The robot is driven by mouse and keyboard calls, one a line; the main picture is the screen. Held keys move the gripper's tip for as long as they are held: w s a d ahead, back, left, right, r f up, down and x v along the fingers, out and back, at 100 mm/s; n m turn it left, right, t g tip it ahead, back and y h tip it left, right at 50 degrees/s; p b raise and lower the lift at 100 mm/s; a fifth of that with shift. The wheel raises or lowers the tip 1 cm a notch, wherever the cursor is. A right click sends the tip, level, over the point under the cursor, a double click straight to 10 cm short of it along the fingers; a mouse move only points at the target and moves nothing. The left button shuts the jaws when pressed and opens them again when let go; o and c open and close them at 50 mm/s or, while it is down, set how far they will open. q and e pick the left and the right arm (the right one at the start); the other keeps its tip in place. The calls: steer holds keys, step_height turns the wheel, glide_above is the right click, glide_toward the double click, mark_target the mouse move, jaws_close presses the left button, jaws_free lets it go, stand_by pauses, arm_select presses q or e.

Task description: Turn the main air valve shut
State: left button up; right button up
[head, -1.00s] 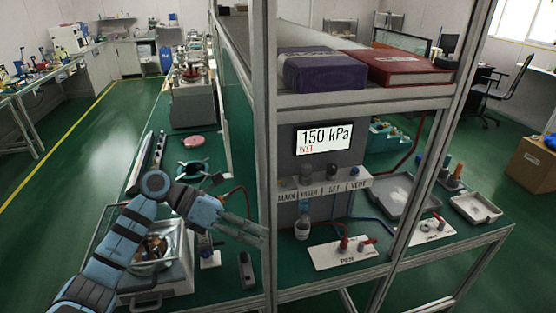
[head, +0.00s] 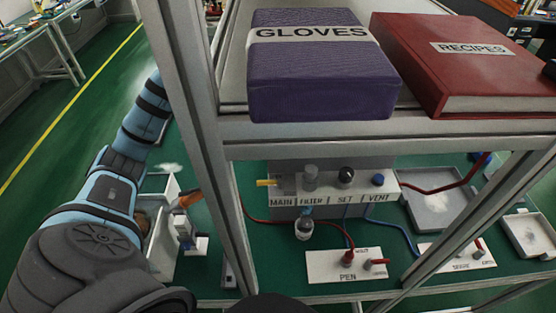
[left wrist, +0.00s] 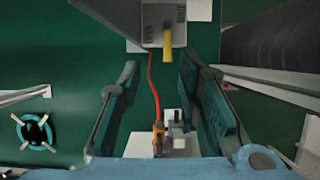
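The main air valve's yellow handle (head: 265,183) sticks out to the left at the MAIN label (head: 281,202), at the left end of the grey valve panel under the shelf. In the left wrist view the yellow handle (left wrist: 168,45) hangs from the grey housing (left wrist: 150,12), just beyond the fingertips. My left gripper (left wrist: 159,66) is open and empty, one finger on each side of a gap that faces the handle. It is not touching the handle as far as I can see. In the head view my left arm shows, but its gripper is hidden. My right gripper is not in view.
FILTER (head: 311,178), SET (head: 346,177) and VENT (head: 378,180) knobs sit right of MAIN. A shelf with gloves (head: 322,85) and recipes (head: 465,60) overhangs the panel. A metal post (head: 195,110) stands between arm and panel. A red hose (left wrist: 152,85) runs below the gripper.

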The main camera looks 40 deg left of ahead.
mark_target(267, 181)
arm_select(q)
steer(key=b+x, duration=0.1)
steer(key=x, duration=0.2)
steer(key=b+x, duration=0.2)
steer(key=x, duration=0.2)
steer(key=b+x, duration=0.2)
steer(key=x, duration=0.2)
steer(key=shift+s+d+f, duration=0.15)
steer(key=shift+s+f, duration=0.15)
steer(key=shift+s, duration=0.05)
steer(key=shift+s+r, duration=0.25)
steer(key=shift+s, duration=0.15)
steer(key=shift+c, duration=0.6)
steer(key=shift+s, duration=0.15)
steer(key=c, duration=0.3)
jaws_close()
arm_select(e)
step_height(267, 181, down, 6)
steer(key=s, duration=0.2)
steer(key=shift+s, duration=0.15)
